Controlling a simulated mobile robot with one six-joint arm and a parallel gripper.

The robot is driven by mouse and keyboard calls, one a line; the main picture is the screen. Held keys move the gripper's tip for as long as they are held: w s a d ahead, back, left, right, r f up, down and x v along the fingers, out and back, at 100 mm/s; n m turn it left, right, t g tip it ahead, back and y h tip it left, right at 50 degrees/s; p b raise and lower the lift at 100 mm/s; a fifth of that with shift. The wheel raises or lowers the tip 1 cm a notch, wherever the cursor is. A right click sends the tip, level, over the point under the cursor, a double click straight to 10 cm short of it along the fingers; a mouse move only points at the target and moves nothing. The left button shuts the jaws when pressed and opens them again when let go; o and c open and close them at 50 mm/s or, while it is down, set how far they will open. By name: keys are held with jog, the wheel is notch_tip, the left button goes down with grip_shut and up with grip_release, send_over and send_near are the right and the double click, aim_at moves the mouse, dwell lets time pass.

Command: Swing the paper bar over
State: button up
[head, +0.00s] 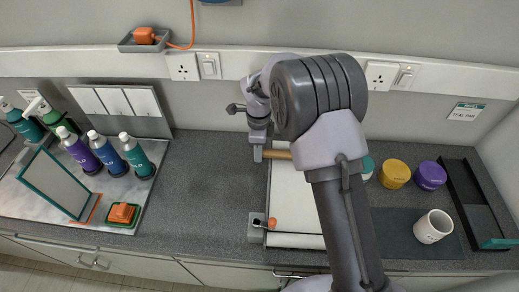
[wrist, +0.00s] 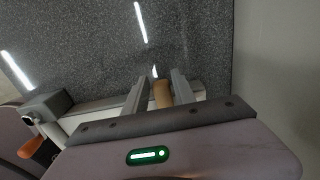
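A wooden bar (head: 278,154) lies crosswise at the far end of a white paper sheet (head: 292,200) on the counter, partly hidden by my arm in the head view. My gripper (head: 257,152) is at the bar's left end, pointing down. In the wrist view the wooden bar (wrist: 162,94) shows between the two fingers of my gripper (wrist: 160,82). A gap shows between the left finger and the bar, so the fingers look open around it. Contact on the right side is unclear. A grey block with an orange knob (head: 271,223) sits at the near left corner of the sheet.
Several bottles (head: 107,151) and a teal-framed panel (head: 54,184) stand at left. Yellow (head: 395,173) and purple (head: 430,176) jars, a white mug (head: 433,226) and a black tray (head: 478,205) are at right. The counter (head: 205,190) left of the sheet is clear.

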jog(key=shift+o, duration=0.8)
notch_tip(320, 180, up, 7)
jog(key=p, duration=0.4)
jog(key=shift+d, duration=0.1)
